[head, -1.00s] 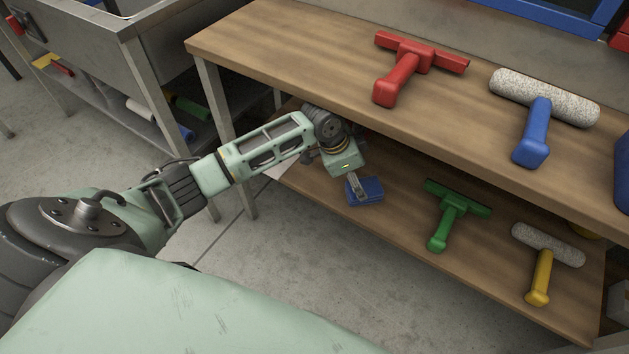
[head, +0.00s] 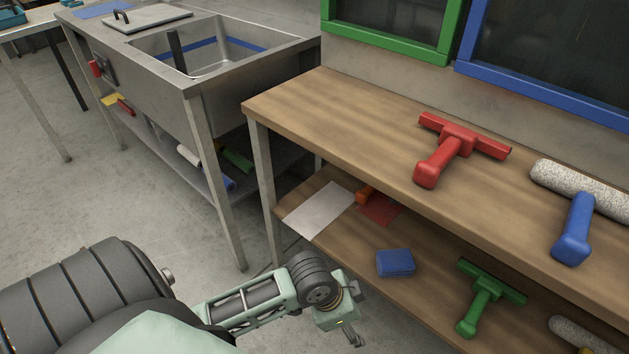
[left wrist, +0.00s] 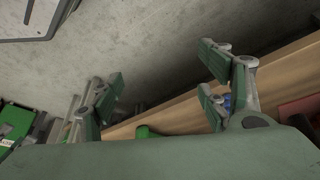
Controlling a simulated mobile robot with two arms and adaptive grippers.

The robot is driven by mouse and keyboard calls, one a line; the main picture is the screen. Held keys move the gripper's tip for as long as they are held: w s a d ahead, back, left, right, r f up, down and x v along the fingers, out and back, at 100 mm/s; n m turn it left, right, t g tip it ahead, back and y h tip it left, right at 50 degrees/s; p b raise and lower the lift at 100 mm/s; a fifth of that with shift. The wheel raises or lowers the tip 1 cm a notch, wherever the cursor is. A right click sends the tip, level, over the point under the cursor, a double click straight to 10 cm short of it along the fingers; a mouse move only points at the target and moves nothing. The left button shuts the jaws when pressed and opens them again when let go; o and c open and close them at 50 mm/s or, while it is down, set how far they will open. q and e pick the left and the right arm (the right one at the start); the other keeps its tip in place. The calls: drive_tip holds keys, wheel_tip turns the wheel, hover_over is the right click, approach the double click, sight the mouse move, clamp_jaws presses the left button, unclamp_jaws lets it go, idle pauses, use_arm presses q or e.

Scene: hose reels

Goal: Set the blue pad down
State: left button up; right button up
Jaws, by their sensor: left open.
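The blue pad (head: 395,263) lies flat on the lower shelf (head: 343,235) of the wooden bench, left of a green squeegee (head: 486,296). My left gripper (head: 353,337) is in front of the shelf's front edge, lower in the picture than the pad and apart from it. In the left wrist view its two fingers (left wrist: 165,90) are spread wide with nothing between them. A small bit of blue shows behind the right finger there; I cannot tell what it is. My right gripper is not in view.
A red squeegee (head: 455,150) and a blue-handled roller (head: 574,228) lie on the upper bench top (head: 330,115). A white sheet (head: 319,209) and a red sheet (head: 380,209) lie on the lower shelf. A metal sink (head: 205,70) stands at the left. Floor in front is clear.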

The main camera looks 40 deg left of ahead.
use_arm(q)
drive_tip(key=s+a+r+n+y, duration=0.2)
drive_tip(key=s+n, duration=0.3)
drive_tip(key=s, duration=0.4)
drive_tip(key=shift+s+a+r+y, duration=0.15)
drive_tip(key=shift+s+a+y, duration=0.25)
drive_tip(key=shift+a, duration=0.5)
drive_tip(key=shift+w, duration=0.15)
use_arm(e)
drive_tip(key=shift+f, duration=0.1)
